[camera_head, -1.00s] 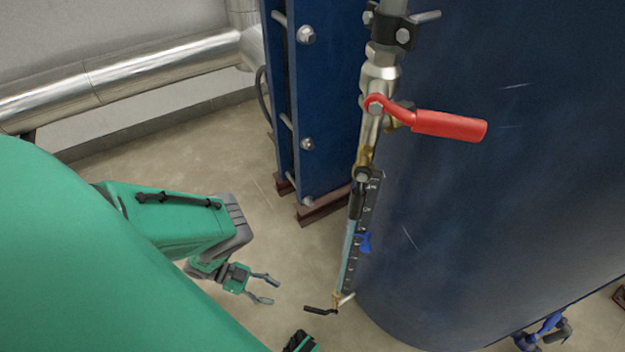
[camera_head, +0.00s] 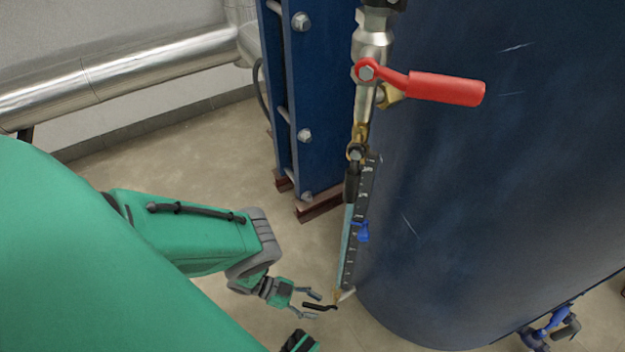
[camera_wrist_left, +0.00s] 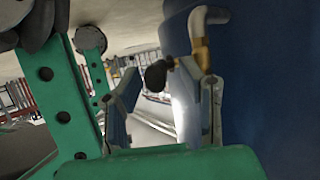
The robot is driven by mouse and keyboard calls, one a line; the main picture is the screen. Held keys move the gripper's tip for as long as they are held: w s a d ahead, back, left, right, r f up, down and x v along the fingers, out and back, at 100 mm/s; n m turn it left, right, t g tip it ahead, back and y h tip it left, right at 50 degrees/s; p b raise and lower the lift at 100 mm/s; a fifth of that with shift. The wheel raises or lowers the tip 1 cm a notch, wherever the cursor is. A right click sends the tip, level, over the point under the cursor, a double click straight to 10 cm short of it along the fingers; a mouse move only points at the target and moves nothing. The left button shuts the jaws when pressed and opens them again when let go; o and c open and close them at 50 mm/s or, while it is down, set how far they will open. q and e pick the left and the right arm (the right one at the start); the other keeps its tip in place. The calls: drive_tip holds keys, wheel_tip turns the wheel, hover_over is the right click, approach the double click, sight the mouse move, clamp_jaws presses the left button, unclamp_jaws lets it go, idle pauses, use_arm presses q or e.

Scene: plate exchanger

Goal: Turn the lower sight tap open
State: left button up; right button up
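The lower sight tap (camera_head: 337,298) is at the bottom end of the sight glass (camera_head: 346,250), beside the blue tank. Its small black lever (camera_head: 320,307) points left in the head view. My left gripper (camera_head: 317,304) is open, with its fingertips on either side of the lever's end. In the left wrist view, the dark knob-like lever end (camera_wrist_left: 156,74) shows between the open fingers (camera_wrist_left: 160,90), with the brass and grey tap body (camera_wrist_left: 203,50) beyond the right finger. I cannot tell whether the fingers touch the lever. My right gripper is not clearly in view.
The large blue tank (camera_head: 480,200) fills the right side, close to the tap. A red-handled valve (camera_head: 445,88) sits above the sight glass. A blue plate frame (camera_head: 325,110) stands behind. Floor (camera_head: 220,185) is open to the left.

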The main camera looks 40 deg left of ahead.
use_arm(q)
drive_tip(key=shift+a+f, duration=0.1)
drive_tip(key=shift+a, duration=0.1)
clamp_jaws()
drive_tip(key=shift+d, duration=0.1)
